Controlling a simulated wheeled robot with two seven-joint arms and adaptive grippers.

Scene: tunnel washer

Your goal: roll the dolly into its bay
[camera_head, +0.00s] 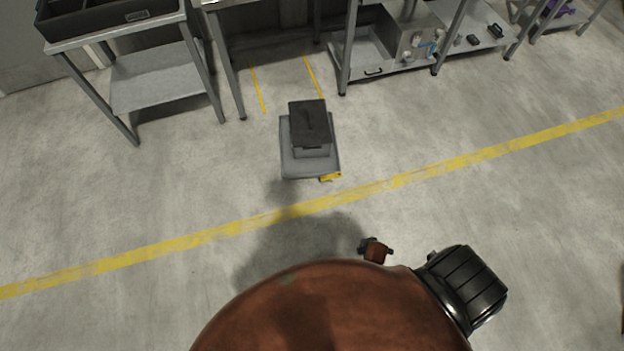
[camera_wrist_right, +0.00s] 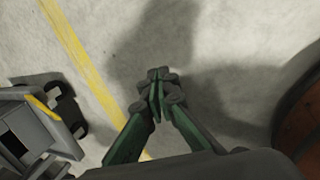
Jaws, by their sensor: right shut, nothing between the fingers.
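The dolly (camera_head: 292,164) is a low grey platform on the floor, carrying a dark box (camera_head: 310,122). A yellow piece (camera_head: 331,177) shows at its near edge. Two yellow floor lines (camera_head: 257,90) mark a bay beyond it, running under a table; the dolly sits in front of them. In the right wrist view, part of the dolly (camera_wrist_right: 28,112) shows at lower left with a dark wheel. My right gripper (camera_wrist_right: 157,92), with green fingers, is shut and empty above the floor, apart from the dolly. My left gripper is not in view.
A table with a dark tray (camera_head: 110,18) stands left of the bay. A metal bench (camera_head: 362,70) with equipment stands right of it. A long yellow floor line (camera_head: 250,223) crosses between the dolly and me. The floor around the dolly is clear.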

